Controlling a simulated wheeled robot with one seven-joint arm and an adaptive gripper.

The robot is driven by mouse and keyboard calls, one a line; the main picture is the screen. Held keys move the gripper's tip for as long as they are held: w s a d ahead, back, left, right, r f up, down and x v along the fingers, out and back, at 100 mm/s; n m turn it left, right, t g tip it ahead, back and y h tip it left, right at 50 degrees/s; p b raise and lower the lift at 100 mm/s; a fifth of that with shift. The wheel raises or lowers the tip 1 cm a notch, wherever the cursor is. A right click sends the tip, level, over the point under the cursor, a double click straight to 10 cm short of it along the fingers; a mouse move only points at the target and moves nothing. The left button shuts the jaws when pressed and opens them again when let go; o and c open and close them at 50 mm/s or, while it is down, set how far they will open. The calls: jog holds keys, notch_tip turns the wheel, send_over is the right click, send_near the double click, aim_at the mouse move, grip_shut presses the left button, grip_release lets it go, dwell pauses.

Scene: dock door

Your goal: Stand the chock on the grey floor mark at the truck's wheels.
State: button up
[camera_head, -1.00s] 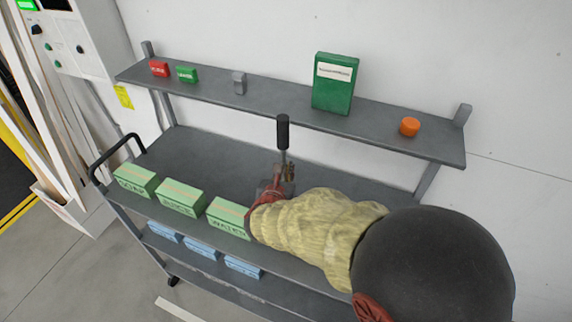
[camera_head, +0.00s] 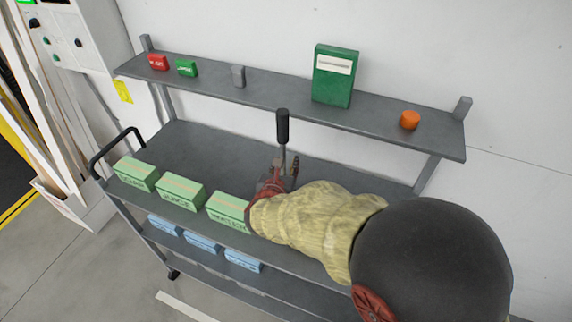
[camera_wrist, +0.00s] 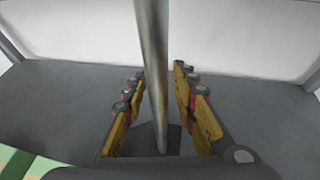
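An upright metal rod with a black grip (camera_head: 283,127) stands at the cart's middle deck; its lower part is partly hidden by my arm. In the wrist view the rod (camera_wrist: 155,75) rises from a dark grey foot (camera_wrist: 172,137); I cannot tell for sure that this is the chock. My gripper (camera_head: 287,166) is low at the rod. In the wrist view my gripper (camera_wrist: 159,72) has its two yellow fingers apart, one on each side of the rod, with gaps showing. The truck's wheels and the grey floor mark are not in view.
Green boxes (camera_head: 180,191) line the deck's front left, close to my arm; blue boxes (camera_head: 202,243) lie below. A wall stands behind; open floor (camera_head: 60,270) is at left.

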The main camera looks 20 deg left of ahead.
jog(key=p+v, duration=0.1)
jog(key=v, duration=1.1)
jog(key=shift+r, duration=0.1)
